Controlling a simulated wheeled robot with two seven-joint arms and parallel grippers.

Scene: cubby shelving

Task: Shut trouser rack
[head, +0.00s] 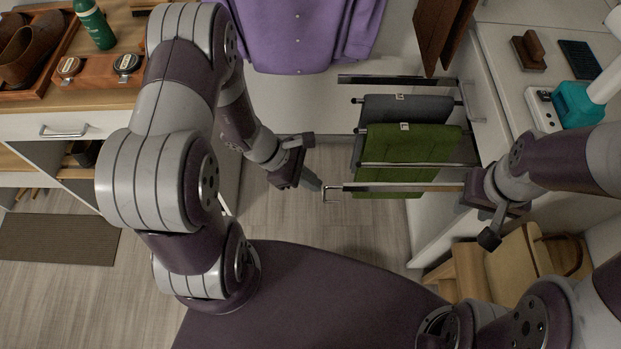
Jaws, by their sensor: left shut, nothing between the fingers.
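The trouser rack (393,188) stands out to the left from the white cabinet on the right, with several metal bars one behind another. Dark grey trousers (405,108) and green trousers (412,145) hang over its bars. The nearest bar ends in a small bent tip at the left. My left gripper (314,183) is shut and empty, just left of that tip; I cannot tell whether they touch. My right gripper (472,186) is by the right end of the nearest bar, beside the cabinet. Its fingers are mostly hidden, so its opening is unclear.
A purple shirt (300,35) hangs behind the rack. A wooden chair (515,265) stands at the lower right. A counter with a teal object (582,103) is at the right. A drawer unit (70,125) is at the left. The floor (300,220) below the rack is clear.

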